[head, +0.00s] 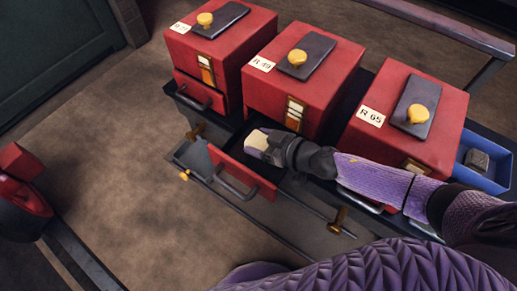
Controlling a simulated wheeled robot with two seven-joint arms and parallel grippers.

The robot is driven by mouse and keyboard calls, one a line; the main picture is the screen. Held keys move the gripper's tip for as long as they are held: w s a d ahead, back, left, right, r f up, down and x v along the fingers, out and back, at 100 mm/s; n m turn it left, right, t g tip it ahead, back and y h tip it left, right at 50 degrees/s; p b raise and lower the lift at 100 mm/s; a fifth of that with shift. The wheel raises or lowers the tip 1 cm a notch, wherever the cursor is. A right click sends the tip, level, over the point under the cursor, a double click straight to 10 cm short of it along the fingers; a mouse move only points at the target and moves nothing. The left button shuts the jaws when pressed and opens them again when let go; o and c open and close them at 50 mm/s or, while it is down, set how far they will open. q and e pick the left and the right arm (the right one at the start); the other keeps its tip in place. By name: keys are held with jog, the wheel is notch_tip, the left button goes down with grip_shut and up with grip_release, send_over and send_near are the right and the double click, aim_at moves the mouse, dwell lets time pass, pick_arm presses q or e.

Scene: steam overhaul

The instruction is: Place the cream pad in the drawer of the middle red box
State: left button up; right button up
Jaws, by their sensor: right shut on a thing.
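Three red boxes stand in a row, and the middle red box (303,82) carries a label that seems to read R 49. Its drawer (242,172) is pulled out toward the lower left, with a red front and a dark handle. My right gripper (262,146) is over the drawer opening, shut on the cream pad (257,140). The pad shows at the gripper's tip, behind the drawer front. Whether it touches the drawer floor cannot be told. The gripper and arm hide much of the drawer's inside. My left gripper is not in view.
The left red box (222,45) has a closed-looking drawer front with a handle. The right red box (404,115) stands behind my right forearm. A blue tray (490,178) holds a grey block (477,160). A dark rail frame with brass knobs runs below the boxes.

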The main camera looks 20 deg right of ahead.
notch_tip(320, 180, down, 4)
jog(key=shift+r+b, duration=0.25)
jog(key=shift+b, duration=0.75)
jog(key=shift+r, duration=0.3)
jog(key=o, duration=1.3)
jog(key=shift+c, duration=0.2)
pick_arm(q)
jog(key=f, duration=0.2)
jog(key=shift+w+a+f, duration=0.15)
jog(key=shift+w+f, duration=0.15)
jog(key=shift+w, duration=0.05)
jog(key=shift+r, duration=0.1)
